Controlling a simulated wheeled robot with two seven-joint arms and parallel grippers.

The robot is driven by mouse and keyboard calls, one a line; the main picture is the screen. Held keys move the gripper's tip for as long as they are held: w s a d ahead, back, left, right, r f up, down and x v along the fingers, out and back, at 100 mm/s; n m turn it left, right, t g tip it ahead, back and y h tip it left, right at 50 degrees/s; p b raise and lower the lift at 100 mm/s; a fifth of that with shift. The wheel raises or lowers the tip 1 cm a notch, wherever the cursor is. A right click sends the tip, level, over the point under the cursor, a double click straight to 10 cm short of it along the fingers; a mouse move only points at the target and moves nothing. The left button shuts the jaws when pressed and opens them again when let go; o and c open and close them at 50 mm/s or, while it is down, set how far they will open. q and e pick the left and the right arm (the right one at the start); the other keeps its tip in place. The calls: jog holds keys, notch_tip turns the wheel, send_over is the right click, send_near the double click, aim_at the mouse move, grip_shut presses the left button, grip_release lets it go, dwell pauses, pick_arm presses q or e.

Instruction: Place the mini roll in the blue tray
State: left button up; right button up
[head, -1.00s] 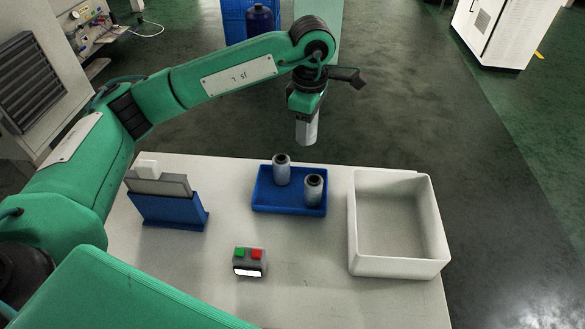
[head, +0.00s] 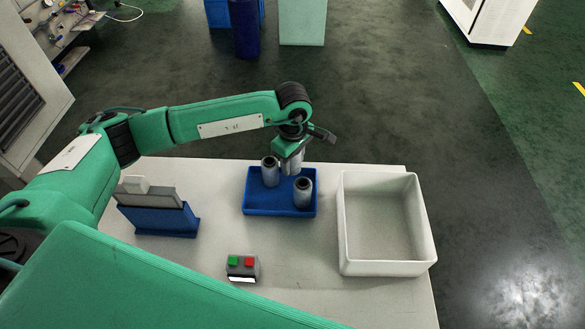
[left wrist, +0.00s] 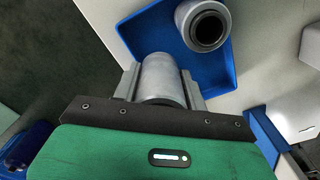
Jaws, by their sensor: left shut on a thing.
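My left gripper (head: 292,160) is shut on a grey mini roll (left wrist: 162,78), gripped between its two fingers in the left wrist view. The held roll is upright at the far side of the blue tray (head: 262,208); I cannot tell whether it touches the tray floor. Two other grey rolls with dark tops stand in the tray: one at the left (head: 270,173) and one at the front right (head: 303,193). One standing roll (left wrist: 205,26) and part of the tray also show in the left wrist view. My right gripper is not in view.
A white open bin (head: 385,268), empty, stands right of the tray. A blue stand (head: 165,222) holding a grey plate is at the left. A small box with green and red buttons (head: 242,267) sits in front. The white table between them is clear.

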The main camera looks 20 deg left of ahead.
aim_at(293, 173)
pick_arm(q)
jog(key=shift+f, duration=0.7)
notch_tip(293, 173, down, 4)
jog(key=shift+f+p, duration=0.1)
jog(key=shift+p, duration=0.65)
jog(key=shift+f+b, duration=0.3)
jog(key=shift+b, duration=0.05)
jog(key=o, duration=0.7)
jog(key=shift+o, duration=0.2)
jog(key=shift+r, duration=0.1)
